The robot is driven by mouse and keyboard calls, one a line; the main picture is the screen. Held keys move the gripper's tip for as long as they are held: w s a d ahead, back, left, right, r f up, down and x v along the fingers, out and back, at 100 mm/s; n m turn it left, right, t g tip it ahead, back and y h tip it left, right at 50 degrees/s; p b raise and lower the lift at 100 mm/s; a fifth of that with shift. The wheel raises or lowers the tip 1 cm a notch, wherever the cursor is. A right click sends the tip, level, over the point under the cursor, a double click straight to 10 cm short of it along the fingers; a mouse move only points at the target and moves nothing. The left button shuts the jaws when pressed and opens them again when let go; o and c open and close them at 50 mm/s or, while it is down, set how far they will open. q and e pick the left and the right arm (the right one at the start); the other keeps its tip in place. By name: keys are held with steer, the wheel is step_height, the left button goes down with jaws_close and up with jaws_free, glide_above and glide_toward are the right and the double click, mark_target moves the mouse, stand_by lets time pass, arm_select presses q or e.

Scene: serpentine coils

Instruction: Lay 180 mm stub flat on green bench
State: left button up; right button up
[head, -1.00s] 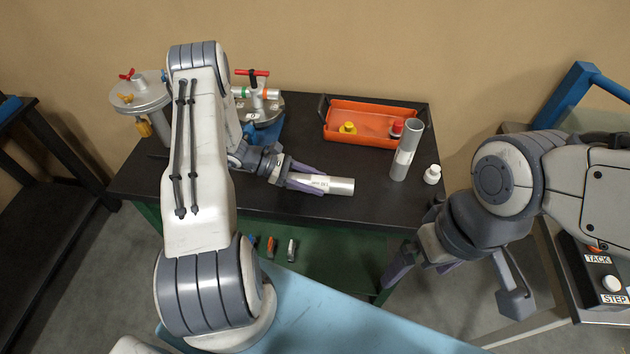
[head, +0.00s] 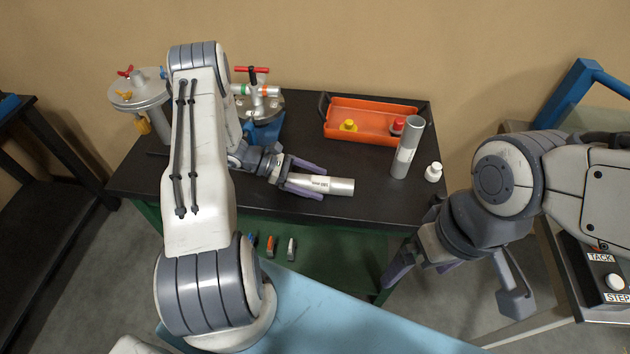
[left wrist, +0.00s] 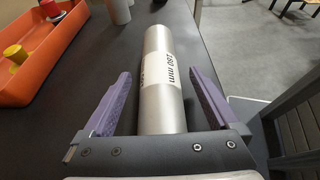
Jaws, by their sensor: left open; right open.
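The 180 mm stub (head: 342,186), a silver tube with a white printed label, lies flat on the black top of the green-framed bench (head: 270,206). In the left wrist view the stub (left wrist: 162,55) lies lengthwise between my left fingers, with a visible gap on each side. My left gripper (head: 322,183) is open around the stub's near end and does not appear to touch it. My right gripper (head: 422,274) is open and empty, off the bench's front right corner. The stub's end nearest my left palm is partly hidden in the left wrist view.
A clamp fixture (head: 262,105) stands at the back left. The front right bench top is clear.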

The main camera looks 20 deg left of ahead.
arm_select(q)
steer(key=b+v, duration=0.3)
steer(key=v, duration=0.6)
steer(key=shift+a+f, duration=0.15)
steer(key=shift+a, duration=0.05)
steer(key=shift+s+a+r, duration=0.25)
steer(key=shift+a+r, duration=0.1)
steer(key=shift+a, duration=0.2)
steer(key=p+x, duration=0.1)
steer(key=x, duration=0.4)
steer(key=p+x, duration=0.2)
steer(key=x, duration=0.3)
steer(key=shift+d+r, duration=0.15)
steer(key=shift+r, duration=0.05)
steer(key=shift+w+d+p, duration=0.15)
steer(key=shift+d+p, duration=0.1)
steer(key=shift+p, duration=0.15)
steer(key=shift+a+r, duration=0.1)
steer(key=shift+r, duration=0.35)
steer(key=shift+f, duration=0.1)
